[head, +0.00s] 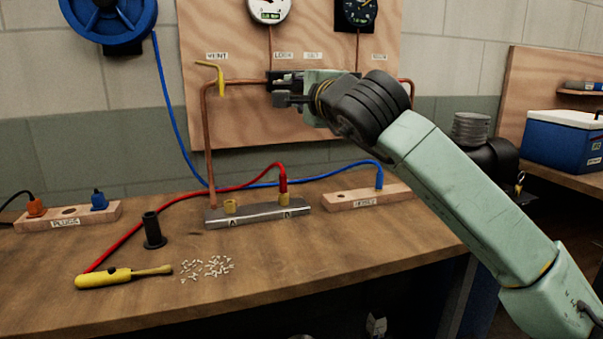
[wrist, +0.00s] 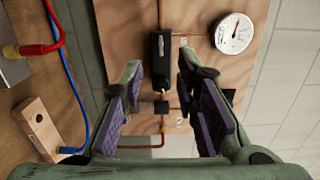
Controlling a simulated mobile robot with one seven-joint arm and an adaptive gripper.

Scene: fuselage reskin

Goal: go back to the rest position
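My gripper (head: 290,91) is raised in front of the wooden wall panel (head: 235,125), near the black fitting on the copper pipe. In the wrist view, my gripper (wrist: 160,85) has its two purple-padded fingers wide apart, with nothing held between them. The black fitting (wrist: 160,58) shows in the gap, seemingly beyond the fingertips. I cannot tell the exact distance to it. My forearm reaches up from the lower right in the head view.
A yellow-handled vent valve (head: 220,78) and gauges (head: 268,10) are on the panel. The bench (head: 330,245) holds a grey manifold (head: 262,212), a hose block (head: 345,198), a plug block (head: 70,216), a yellow-handled tool (head: 105,278), a black cylinder (head: 153,230) and small fasteners (head: 208,267). Front right bench is clear.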

